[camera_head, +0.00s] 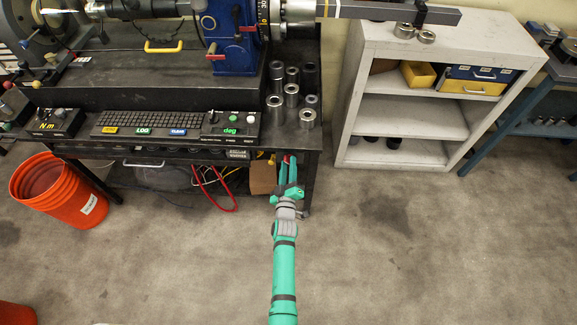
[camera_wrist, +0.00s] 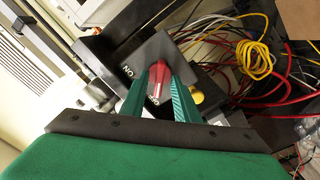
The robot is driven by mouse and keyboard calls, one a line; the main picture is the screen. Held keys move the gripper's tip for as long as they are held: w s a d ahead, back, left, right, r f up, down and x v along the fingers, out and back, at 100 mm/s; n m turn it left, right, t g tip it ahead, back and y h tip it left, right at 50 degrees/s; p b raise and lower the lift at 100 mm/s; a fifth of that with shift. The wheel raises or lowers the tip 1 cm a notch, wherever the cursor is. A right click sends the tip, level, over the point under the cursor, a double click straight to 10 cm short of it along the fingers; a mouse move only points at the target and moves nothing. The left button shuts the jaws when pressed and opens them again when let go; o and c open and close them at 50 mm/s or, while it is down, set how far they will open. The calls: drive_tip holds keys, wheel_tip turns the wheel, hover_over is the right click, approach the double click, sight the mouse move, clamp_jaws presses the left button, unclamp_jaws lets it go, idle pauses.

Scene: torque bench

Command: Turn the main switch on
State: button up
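The main switch has a red handle (camera_wrist: 159,80) on a dark plate (camera_wrist: 128,62) in the wrist view. White lettering on the plate reads ON at the upper left of the handle; a second marking lower down is partly hidden. The handle's red tip also shows at the right end of the bench in the head view (camera_head: 287,158). My gripper (camera_wrist: 159,88) has one green finger on each side of the handle, and the handle fills the gap between them. In the head view my gripper (camera_head: 287,175) reaches to the bench's front right corner, below the top.
Yellow, red and white cables (camera_wrist: 248,60) hang right of the switch in the wrist view. The bench (camera_head: 310,140) carries a keyboard panel (camera_head: 165,124) and several metal sockets (camera_head: 307,117). An orange bucket (camera_head: 60,190) stands left; a grey shelf (camera_head: 400,155) stands right.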

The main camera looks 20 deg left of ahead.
drive_tip(key=shift+d, duration=0.1)
clamp_jaws()
drive_tip(key=shift+w+m, duration=0.1)
drive_tip(key=shift+m, duration=0.3)
drive_tip(key=shift+d+m, duration=0.15)
drive_tip(key=shift+m, duration=8.45)
